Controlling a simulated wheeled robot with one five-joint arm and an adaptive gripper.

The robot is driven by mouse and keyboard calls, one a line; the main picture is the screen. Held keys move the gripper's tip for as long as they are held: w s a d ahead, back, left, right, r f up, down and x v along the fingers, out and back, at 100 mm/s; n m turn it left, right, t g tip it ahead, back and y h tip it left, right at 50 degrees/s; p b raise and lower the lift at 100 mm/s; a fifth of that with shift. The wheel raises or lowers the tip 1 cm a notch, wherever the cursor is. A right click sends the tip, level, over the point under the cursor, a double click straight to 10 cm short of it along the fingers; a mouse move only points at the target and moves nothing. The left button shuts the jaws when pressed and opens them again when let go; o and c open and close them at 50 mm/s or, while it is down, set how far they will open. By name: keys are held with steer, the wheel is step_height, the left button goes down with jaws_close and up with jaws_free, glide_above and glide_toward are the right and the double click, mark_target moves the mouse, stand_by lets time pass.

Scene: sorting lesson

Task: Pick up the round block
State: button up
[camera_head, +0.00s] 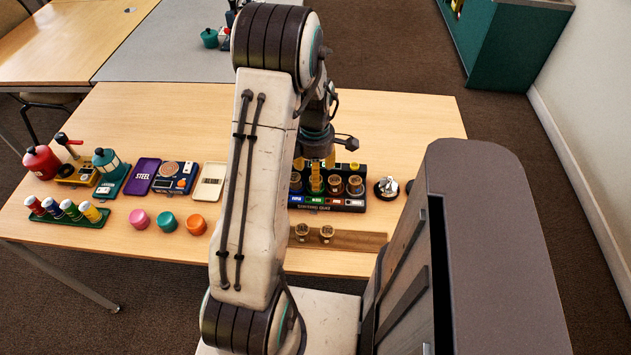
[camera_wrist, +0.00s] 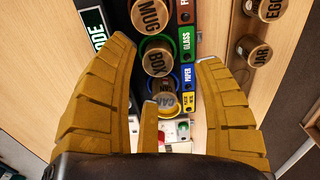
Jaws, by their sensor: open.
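Several round labelled pieces are in view, and I cannot tell which one is the round block. In the wrist view, round pieces marked MUG (camera_wrist: 150,15), BOX (camera_wrist: 157,62) and CAN (camera_wrist: 166,92) sit in a dark rack (camera_head: 328,205). Two more, JAR (camera_wrist: 253,51) and EGG (camera_wrist: 269,8), stand apart on the right; in the head view this pair (camera_head: 326,233) is on a wooden strip. My gripper (camera_wrist: 164,58) has yellow fingers spread apart, with BOX and CAN showing between them. Nothing is held. In the head view my arm hides part of the rack.
Pink (camera_head: 139,218), teal (camera_head: 167,222) and orange (camera_head: 196,224) round pieces lie left of my arm. A rack of coloured cylinders (camera_head: 67,209), a red pot (camera_head: 41,162) and a teal lantern (camera_head: 106,162) stand further left. The table's back half (camera_head: 400,115) is clear.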

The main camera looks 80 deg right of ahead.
steer(key=shift+d+f, duration=0.1)
steer(key=shift+f, duration=1.6)
steer(key=c, duration=1)
